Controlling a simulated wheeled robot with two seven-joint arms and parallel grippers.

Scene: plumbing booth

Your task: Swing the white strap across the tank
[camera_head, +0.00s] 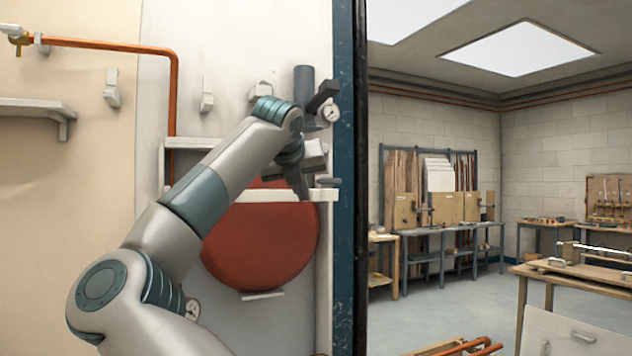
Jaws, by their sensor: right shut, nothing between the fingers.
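The round red tank (265,245) is against the pale wall panel, partly hidden behind my right arm. My right gripper (302,190) is shut and empty, pointing down in front of the bar's visible end. I cannot tell whether it touches the bar. My left gripper is not in view.
A dark blue post (347,240) stands close to the right of the tank. A gauge (331,111) and a dark grey cylinder (304,82) are above my gripper. A copper pipe (174,100) runs down the wall at left. Workbenches stand far off at right.

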